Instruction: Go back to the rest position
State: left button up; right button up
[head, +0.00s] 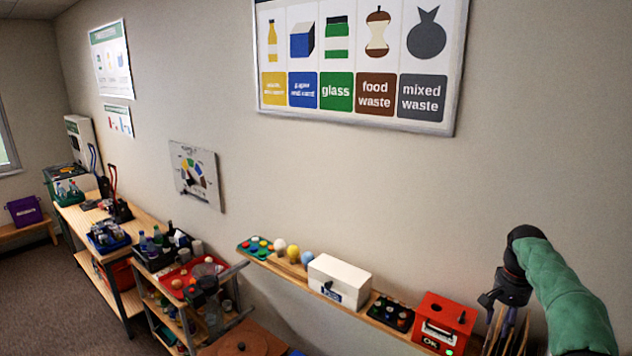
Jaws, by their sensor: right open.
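My right gripper (490,300) is at the lower right, at the end of my green-sleeved right arm. It is open, with nothing visible between its fingers, and points toward the left and down. It is beside the right end of the wall shelf, close to the red box (447,312) with the OK label. My left gripper is not in view.
A narrow wall shelf (284,266) holds a white box (340,279), coloured balls and a dark tray (391,312). A loaded cart and a workbench (137,222) stand at the left. Thin brown upright pieces (508,335) are below my right gripper.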

jog(key=w+a+f+n+y+b, duration=0.1)
jog(key=a+f+b, duration=0.4)
jog(key=f, duration=0.9)
jog(key=w+a+f+n+y+b, duration=0.15)
jog(key=a+f+b, duration=0.4)
jog(key=f, duration=0.85)
jog(key=s+a+f+n+b, duration=0.1)
jog(key=s+a+f+b, duration=0.15)
jog(key=a+f, duration=0.5)
jog(key=s+a+f+n+b, duration=0.1)
jog(key=s+a+f+b, duration=0.2)
jog(key=f, duration=0.8)
jog(key=s+a+f+y+b, duration=0.1)
jog(key=s+a+f+b, duration=0.4)
jog(key=f, duration=0.3)
jog(key=s+a+f+b, duration=0.2)
jog(key=s+a+f, duration=0.4)
jog(key=a+f, duration=0.15)
jog(key=s+a+f+b, duration=0.2)
jog(key=s+f+b, duration=0.1)
jog(key=s, duration=0.4)
jog(key=s+a+f+b, duration=0.3)
jog(key=s+f, duration=0.3)
jog(key=s, duration=0.2)
jog(key=shift+s+a+f+n+b, duration=0.15)
jog(key=shift+s+a+n+b, duration=0.15)
jog(key=shift+n+b, duration=0.25)
jog(key=shift+f+y, duration=0.1)
jog(key=shift+y, duration=0.15)
